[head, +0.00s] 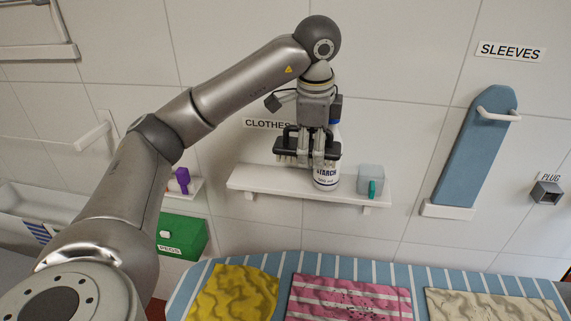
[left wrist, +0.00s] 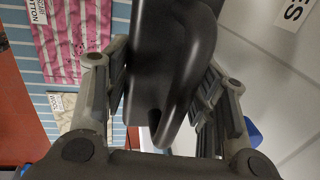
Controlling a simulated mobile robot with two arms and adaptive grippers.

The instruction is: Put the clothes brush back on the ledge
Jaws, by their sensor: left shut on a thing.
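My left gripper (head: 302,148) is shut on the dark clothes brush (head: 285,157), in front of the wall and over the white ledge (head: 258,182). In the left wrist view the black body of the brush (left wrist: 172,70) lies between the two fingers of the gripper (left wrist: 165,95). In the head view the fingers hide part of the brush, and I cannot tell whether it touches the ledge. The "CLOTHES" label (head: 267,124) is on the wall above the ledge's left part. My right gripper is not in view.
A white-and-blue starch can (head: 326,176) stands on the ledge close to the gripper's right. A grey container (head: 371,178) with a teal part is farther right. The ledge's left end is bare. The striped ironing board (head: 281,268) with several cloths lies below.

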